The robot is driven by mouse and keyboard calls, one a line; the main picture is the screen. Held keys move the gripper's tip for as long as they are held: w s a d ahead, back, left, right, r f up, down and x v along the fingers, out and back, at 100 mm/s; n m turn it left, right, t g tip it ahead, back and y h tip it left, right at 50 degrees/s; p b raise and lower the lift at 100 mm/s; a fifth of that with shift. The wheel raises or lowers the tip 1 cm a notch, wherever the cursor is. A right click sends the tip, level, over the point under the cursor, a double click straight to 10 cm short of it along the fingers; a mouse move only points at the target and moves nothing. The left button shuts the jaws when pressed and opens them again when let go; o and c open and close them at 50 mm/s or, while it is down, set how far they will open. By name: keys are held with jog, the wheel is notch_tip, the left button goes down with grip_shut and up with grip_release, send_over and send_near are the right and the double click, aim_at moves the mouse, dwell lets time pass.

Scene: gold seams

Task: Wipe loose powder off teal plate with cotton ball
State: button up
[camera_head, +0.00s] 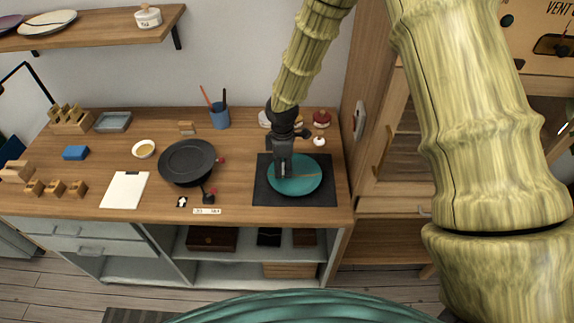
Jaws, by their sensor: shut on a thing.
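The teal plate (309,182) lies on a dark square mat (264,195) at the right end of the workbench. A thin gold-brown line crosses the plate's right half. Loose powder is too fine to make out. My gripper (283,172) points down over the left-centre part of the plate, with its fingertips at or just above the surface. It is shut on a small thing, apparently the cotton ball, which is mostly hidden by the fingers. I cannot tell whether it touches the plate.
A black round dish (187,160) stands left of the mat. A small white object (319,141) and a red-topped jar (321,116) sit behind the plate. A blue cup (219,117) holds tools at the back. A wooden cabinet (385,150) borders the right.

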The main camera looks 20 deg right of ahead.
jog(key=shift+f+b, duration=0.3)
jog(key=shift+f, duration=0.45)
dwell(0.5)
jog(key=shift+s, duration=0.1)
jog(key=shift+s+a+r, duration=0.1)
jog(key=shift+s, duration=0.35)
jog(key=shift+w, duration=0.15)
jog(key=shift+w+p, duration=0.3)
jog(key=shift+w, duration=0.05)
jog(key=shift+s, duration=0.4)
jog(key=shift+w+p, duration=0.3)
jog(key=shift+p, duration=0.1)
jog(key=shift+w, duration=0.15)
